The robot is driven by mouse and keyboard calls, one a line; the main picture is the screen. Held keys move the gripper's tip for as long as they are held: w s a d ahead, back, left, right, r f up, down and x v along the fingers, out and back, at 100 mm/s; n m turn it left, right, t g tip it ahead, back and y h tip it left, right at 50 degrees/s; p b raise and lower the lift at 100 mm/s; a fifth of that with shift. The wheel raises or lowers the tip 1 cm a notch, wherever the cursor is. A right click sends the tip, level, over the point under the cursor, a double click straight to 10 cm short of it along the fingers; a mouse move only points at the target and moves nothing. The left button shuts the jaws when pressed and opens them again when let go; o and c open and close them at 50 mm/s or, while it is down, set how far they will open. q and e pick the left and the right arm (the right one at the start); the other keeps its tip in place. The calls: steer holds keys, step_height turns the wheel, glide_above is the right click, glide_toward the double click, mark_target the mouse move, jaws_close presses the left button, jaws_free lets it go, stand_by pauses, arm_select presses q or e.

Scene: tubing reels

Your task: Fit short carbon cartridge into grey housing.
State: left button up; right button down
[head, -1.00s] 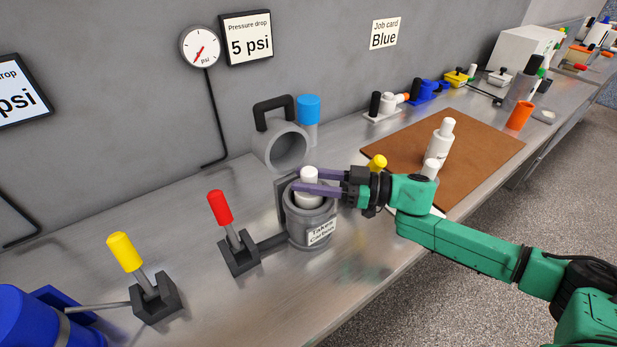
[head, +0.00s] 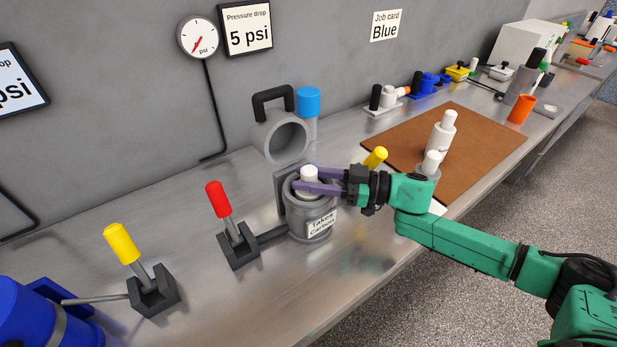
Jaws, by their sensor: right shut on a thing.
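The grey housing (head: 311,227) stands upright on the bench with a label reading "Takes Carbon". A white-topped cartridge (head: 309,174) sits inside its open mouth, mostly hidden by the housing wall, with its white top above the rim. My right gripper (head: 312,181) reaches in from the right, its purple fingers shut on the cartridge's white top. How deep the cartridge sits, and whether it touches bottom, cannot be seen. My left gripper is not in view.
A red-handled lever (head: 218,199) joins the housing at left; a yellow-handled lever (head: 122,243) stands further left. A grey ring with a black handle (head: 281,140) stands behind. White cartridges (head: 442,132) stand on and near a brown mat (head: 485,150). The bench front is clear.

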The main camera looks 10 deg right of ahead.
steer(key=shift+c, duration=1.9)
jaws_free()
steer(key=shift+f, duration=0.15)
steer(key=shift+s+d+f, duration=0.15)
steer(key=shift+d, duration=0.35)
steer(key=b+v, duration=0.2)
steer(key=v, duration=1.1)
steer(key=shift+d+b, duration=0.2)
steer(key=shift+b, duration=0.15)
steer(key=shift+s, duration=0.1)
